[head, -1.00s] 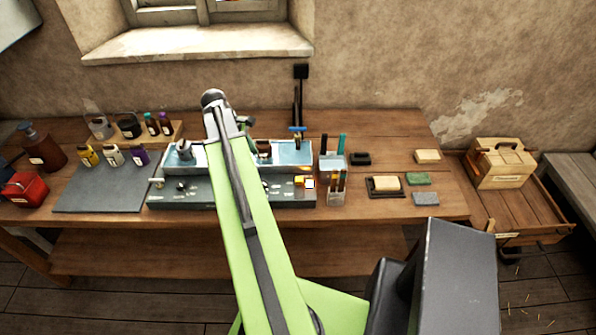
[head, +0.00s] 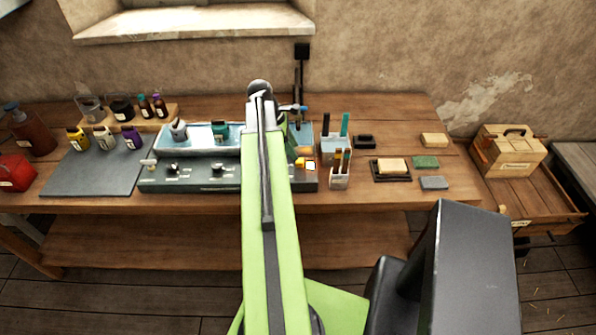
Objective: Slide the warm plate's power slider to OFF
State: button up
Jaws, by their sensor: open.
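The long dark grey-green control unit (head: 200,185) lies along the front of the bench, with a pale blue tray (head: 158,143) behind its front panel. I take this unit to be the warm plate. At its right end sit a small orange piece (head: 300,162) and a white square (head: 310,164); I cannot tell which is the power slider or read its position. My arm covers the middle of the unit.
Knobs (head: 218,167) and a pale lever (head: 149,164) sit on the panel's left. Small bottles (head: 131,137) stand left on a grey mat (head: 90,178). Sponges and a soap dish (head: 390,177) lie farther right.

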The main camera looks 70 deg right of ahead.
aim_at(300, 161)
jog(key=b+x, duration=0.4)
jog(key=x, duration=0.2)
grip_shut()
dwell(1.3)
